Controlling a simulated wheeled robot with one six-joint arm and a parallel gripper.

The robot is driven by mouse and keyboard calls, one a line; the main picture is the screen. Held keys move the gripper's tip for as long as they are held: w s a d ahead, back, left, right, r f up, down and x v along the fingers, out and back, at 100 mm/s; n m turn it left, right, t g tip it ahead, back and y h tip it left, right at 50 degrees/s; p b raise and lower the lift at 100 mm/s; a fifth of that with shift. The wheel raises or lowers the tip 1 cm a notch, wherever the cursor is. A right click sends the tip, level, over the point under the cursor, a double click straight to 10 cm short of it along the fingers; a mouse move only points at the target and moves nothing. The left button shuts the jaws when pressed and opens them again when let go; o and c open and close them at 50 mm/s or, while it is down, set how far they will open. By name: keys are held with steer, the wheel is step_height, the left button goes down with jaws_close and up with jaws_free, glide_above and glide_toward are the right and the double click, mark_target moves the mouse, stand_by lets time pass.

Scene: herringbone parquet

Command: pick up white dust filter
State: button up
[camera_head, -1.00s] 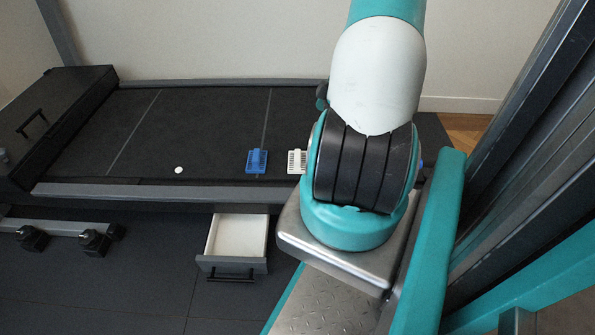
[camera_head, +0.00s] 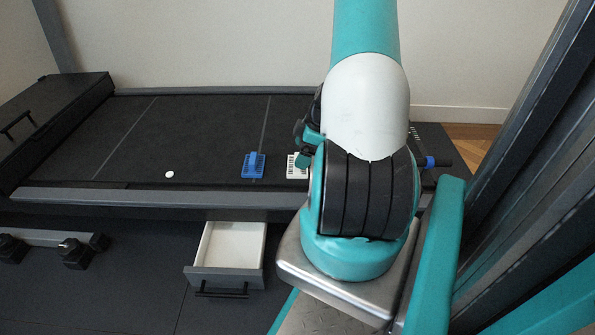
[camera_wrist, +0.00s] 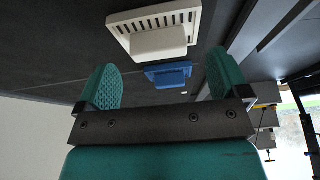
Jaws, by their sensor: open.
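The white dust filter (camera_head: 296,166) lies on the dark bench top near its front edge, partly hidden behind my arm in the head view. In the wrist view the white dust filter (camera_wrist: 160,40), a slotted plate with a raised block, is beyond the fingertips and between them from side to side. My gripper (camera_wrist: 163,85) is open and empty, with its two teal fingers apart and not touching the filter. In the head view the gripper (camera_head: 304,145) is mostly hidden by the arm, near the filter's far side.
A blue slotted filter (camera_head: 253,165) lies just left of the white one; it also shows in the wrist view (camera_wrist: 168,74). A small white disc (camera_head: 169,174) lies further left. An open drawer (camera_head: 228,258) juts out below the bench front. The bench's left-middle is clear.

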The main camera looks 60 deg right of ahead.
mark_target(293, 172)
steer(key=b+x, duration=0.1)
steer(key=x, duration=0.2)
steer(key=shift+r, duration=0.15)
steer(key=shift+c, duration=0.2)
steer(key=c, duration=1)
steer(key=shift+o, duration=0.2)
